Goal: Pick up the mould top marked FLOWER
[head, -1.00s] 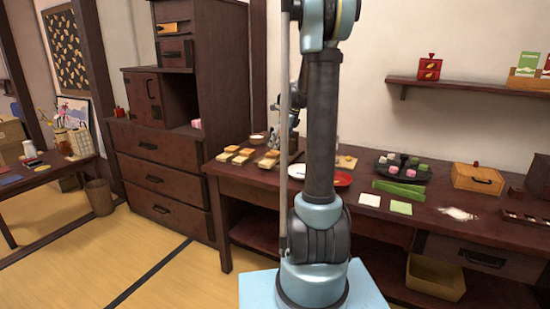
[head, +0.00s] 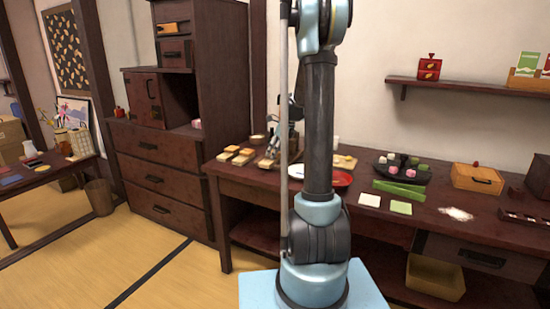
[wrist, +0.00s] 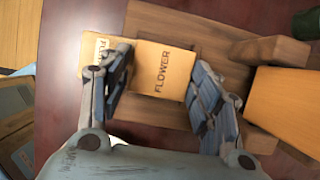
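The mould top marked FLOWER (wrist: 163,68) is a light tan wooden block, seen from above in the wrist view. It lies over a brown wooden piece (wrist: 210,38). My gripper (wrist: 160,98) is open, with one finger on each side of the FLOWER block. The left finger is close to the block or touching it; I cannot tell which. A gap shows between the block and the right finger. A second label, partly hidden by the left finger, shows on a pale face (wrist: 100,50) at the left.
Several tan mould blocks (head: 243,155) stand at the left end of the dark table (head: 345,198). An orange-tan block (wrist: 285,105) lies right of my gripper in the wrist view.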

